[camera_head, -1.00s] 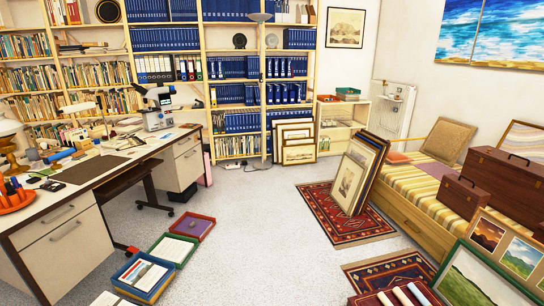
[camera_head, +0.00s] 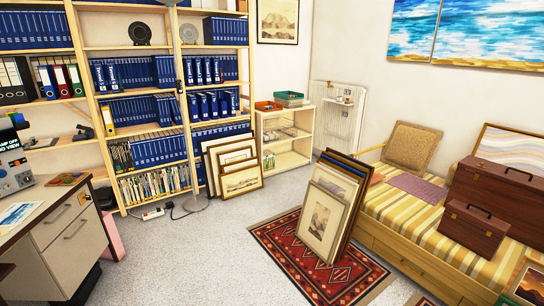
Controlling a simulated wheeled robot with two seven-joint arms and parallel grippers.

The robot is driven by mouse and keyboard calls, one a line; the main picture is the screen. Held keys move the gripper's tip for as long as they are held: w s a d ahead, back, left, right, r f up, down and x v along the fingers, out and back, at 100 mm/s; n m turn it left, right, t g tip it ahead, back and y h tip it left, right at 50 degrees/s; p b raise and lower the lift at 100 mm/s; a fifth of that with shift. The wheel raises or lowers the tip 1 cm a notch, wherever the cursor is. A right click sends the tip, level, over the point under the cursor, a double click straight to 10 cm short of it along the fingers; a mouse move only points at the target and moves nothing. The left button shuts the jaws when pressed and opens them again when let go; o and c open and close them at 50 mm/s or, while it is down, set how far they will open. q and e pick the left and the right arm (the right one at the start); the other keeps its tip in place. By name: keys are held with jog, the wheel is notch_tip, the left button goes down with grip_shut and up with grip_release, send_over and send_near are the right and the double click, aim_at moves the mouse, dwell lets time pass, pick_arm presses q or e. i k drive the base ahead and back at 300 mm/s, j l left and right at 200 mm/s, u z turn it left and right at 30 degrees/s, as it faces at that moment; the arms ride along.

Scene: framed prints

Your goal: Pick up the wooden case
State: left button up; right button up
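Two brown wooden cases with handles sit on the striped daybed (camera_head: 383,212) at the right. The larger case (camera_head: 505,198) stands farther back. The smaller case (camera_head: 472,230) stands in front of it, near the daybed's front edge, with its handle on top and metal clasps on its front. I cannot tell which of the two the task means. Neither of my grippers is in view.
Framed prints (camera_head: 322,222) lean in a stack on a red patterned rug (camera_head: 283,252) before the daybed. More frames (camera_head: 240,182) lean by the bookshelf (camera_head: 104,140). A desk (camera_head: 62,215) stands at the left. Grey floor (camera_head: 190,260) between is clear.

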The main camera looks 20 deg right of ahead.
aim_at(481, 232)
jog(key=i+l+z, duration=0.2)
jog(key=i+z, duration=0.3)
jog(key=i+j+z, duration=0.1)
jog(key=i+z, duration=0.35)
jog(key=i, duration=0.25)
jog(key=i+j+z, duration=0.3)
jog(key=i+z, duration=0.2)
jog(key=i, duration=0.15)
